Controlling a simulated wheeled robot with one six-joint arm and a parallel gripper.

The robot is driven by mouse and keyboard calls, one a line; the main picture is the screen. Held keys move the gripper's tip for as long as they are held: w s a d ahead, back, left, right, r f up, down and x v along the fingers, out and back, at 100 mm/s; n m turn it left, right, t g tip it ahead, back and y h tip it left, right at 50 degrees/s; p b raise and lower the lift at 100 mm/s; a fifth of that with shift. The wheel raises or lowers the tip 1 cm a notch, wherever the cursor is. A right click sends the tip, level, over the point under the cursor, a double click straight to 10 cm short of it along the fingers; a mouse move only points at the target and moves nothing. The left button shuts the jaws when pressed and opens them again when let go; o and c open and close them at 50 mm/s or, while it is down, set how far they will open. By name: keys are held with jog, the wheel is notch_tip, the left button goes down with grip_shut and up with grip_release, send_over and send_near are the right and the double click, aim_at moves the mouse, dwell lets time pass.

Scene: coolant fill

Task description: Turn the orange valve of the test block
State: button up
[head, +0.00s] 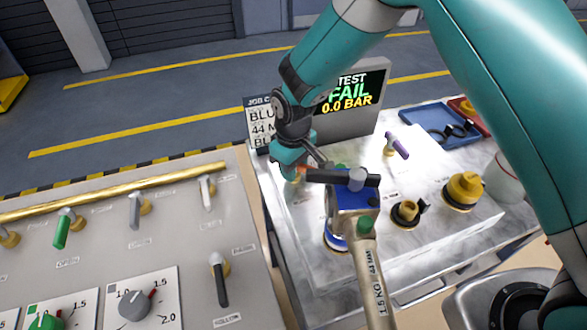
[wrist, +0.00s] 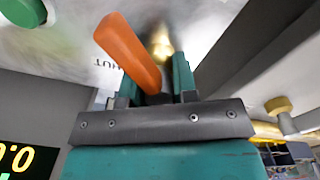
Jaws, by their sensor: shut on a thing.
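The orange valve handle (wrist: 130,50) runs between the two fingers of my gripper (wrist: 155,85) in the wrist view. The fingers are shut on it, and its free end sticks out to the upper left. A brass fitting (wrist: 161,42) shows beyond the fingers, blurred. In the head view my gripper (head: 302,166) is at the back left of the grey test block (head: 315,218). Only a small bit of orange shows there; my gripper hides the rest.
A blue-bodied tool (head: 352,196) with a black grip and a beige neck stands just right of my gripper. The test screen (head: 350,97) behind reads TEST FAIL 0.0 BAR. A purple lever (head: 397,146) is further right. A panel with several valves (head: 130,255) is at left.

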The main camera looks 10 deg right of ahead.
jog(key=n, duration=0.4)
jog(key=shift+n+b, duration=0.3)
jog(key=shift+b, duration=0.05)
jog(key=n, duration=0.4)
dwell(0.4)
jog(key=o, duration=0.9)
notch_tip(320, 180, up, 18)
jog(key=b, duration=0.2)
jog(key=shift+f+b, duration=0.25)
jog(key=shift+b, duration=0.1)
